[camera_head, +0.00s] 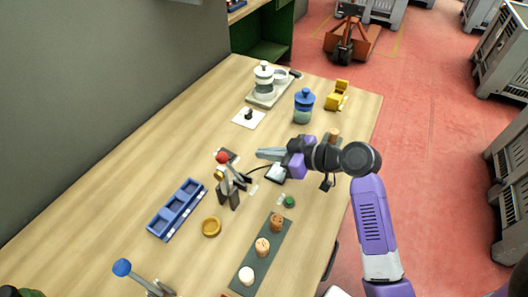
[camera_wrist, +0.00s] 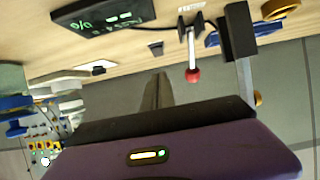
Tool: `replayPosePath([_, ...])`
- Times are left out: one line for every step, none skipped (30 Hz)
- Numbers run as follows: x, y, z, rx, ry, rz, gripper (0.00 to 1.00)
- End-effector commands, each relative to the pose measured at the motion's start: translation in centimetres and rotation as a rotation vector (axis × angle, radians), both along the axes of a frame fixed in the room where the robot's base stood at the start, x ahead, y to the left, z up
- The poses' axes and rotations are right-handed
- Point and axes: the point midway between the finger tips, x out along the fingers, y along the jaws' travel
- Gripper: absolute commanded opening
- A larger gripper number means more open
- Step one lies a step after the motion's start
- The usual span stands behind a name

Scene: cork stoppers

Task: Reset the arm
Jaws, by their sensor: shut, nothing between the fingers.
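My gripper (camera_head: 259,153) is shut and empty, held above the wooden table with its fingers pointing left. In the wrist view its narrow fingers (camera_wrist: 157,88) are together. A hand press with a red knob (camera_head: 222,157) stands just left of the fingertips, apart from them; the knob also shows in the wrist view (camera_wrist: 192,75). Cork-coloured stoppers (camera_head: 262,247) and a white one (camera_head: 247,274) stand on a dark strip mat (camera_head: 275,250) in front of my arm.
A blue compartment tray (camera_head: 177,209) and a gold ring (camera_head: 211,227) lie at the left. A blue-lidded jar (camera_head: 304,106), a white grinder-like device (camera_head: 264,82) and a yellow object (camera_head: 338,95) stand at the back. A scale with a lit display (camera_wrist: 102,17) shows close by. The left table area is clear.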

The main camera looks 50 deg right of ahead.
Motion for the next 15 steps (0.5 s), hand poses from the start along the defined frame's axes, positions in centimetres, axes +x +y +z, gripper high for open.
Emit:
replayPosePath([0.01, -0.01, 0.0, 0.0, 0.0, 0.0, 0.0])
replayPosePath([0.01, 0.0, 0.0, 0.0, 0.0, 0.0, 0.0])
replayPosePath([0.01, -0.01, 0.0, 0.0, 0.0, 0.0, 0.0])
replayPosePath([0.01, 0.0, 0.0, 0.0, 0.0, 0.0, 0.0])
replayPosePath([0.02, -0.01, -0.01, 0.0, 0.0, 0.0, 0.0])
replayPosePath([0.02, -0.01, -0.01, 0.0, 0.0, 0.0, 0.0])
replayPosePath([0.02, -0.01, -0.01, 0.0, 0.0, 0.0, 0.0])
replayPosePath([0.02, 0.0, -0.01, 0.0, 0.0, 0.0, 0.0])
replayPosePath([0.02, -0.01, -0.01, 0.0, 0.0, 0.0, 0.0])
replayPosePath([0.02, -0.01, -0.01, 0.0, 0.0, 0.0, 0.0])
replayPosePath([0.02, -0.01, -0.01, 0.001, 0.0, 0.0, 0.0])
replayPosePath([0.03, 0.0, -0.01, 0.005, 0.001, -0.003, 0.0])
replayPosePath([0.05, -0.06, 0.04, 0.012, 0.0, -0.009, 0.0])
replayPosePath([0.17, -0.25, 0.2, 0.024, -0.004, -0.023, 0.0])
replayPosePath([0.39, -0.8, 0.49, 0.034, -0.017, -0.053, 0.0])
